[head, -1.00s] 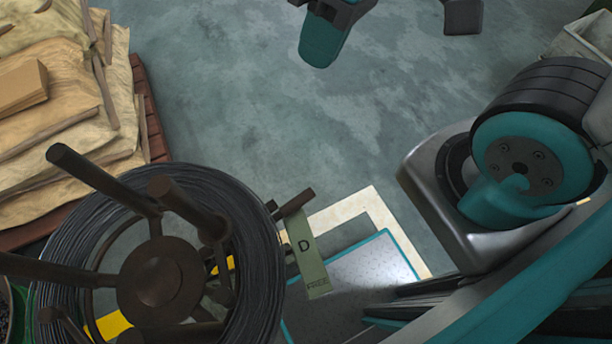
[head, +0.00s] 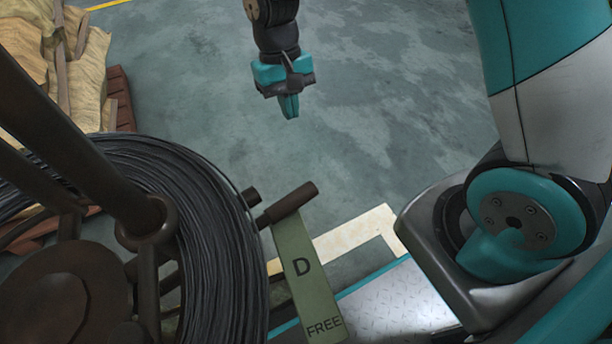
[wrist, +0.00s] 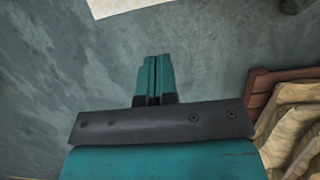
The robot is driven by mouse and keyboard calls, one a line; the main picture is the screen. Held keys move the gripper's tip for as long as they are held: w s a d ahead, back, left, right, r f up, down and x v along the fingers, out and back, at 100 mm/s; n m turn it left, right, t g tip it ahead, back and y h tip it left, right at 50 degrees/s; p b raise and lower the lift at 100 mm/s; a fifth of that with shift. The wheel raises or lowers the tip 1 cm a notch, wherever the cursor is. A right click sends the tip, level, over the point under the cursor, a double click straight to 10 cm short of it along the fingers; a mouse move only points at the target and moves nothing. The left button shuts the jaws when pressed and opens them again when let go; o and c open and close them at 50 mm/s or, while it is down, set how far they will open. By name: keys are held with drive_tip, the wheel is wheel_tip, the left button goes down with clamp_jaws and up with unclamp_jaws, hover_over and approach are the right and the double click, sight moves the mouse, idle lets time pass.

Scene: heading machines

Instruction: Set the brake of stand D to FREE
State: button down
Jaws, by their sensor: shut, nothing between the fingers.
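Stand D carries a large coil of dark wire (head: 215,220) on a brown spoked reel at the left of the head view. Its green plate (head: 303,262) is marked D, with FREE at its lower end. A dark brown brake handle (head: 291,203) sticks out at the upper end of the plate, away from the FREE mark. My gripper (head: 290,112) hangs above the floor beyond the handle, apart from it, with its teal fingers together and empty. In the wrist view my gripper (wrist: 154,75) shows its fingers closed over bare floor. The lower part of the stand is hidden.
A pallet (head: 121,98) with stacked tan sacks (head: 88,60) stands at the upper left, also at the right of the wrist view (wrist: 295,110). Pale floor marking (head: 355,237) lies beyond the plate. Open floor surrounds my gripper.

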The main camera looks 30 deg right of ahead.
idle(0.3)
drive_tip(key=s+f+b, duration=0.5)
drive_tip(key=s+f, duration=0.1)
drive_tip(key=f, duration=0.4)
drive_tip(key=shift+s+f+b, duration=0.25)
drive_tip(key=shift+s+b, duration=0.05)
drive_tip(key=shift+a, duration=0.1)
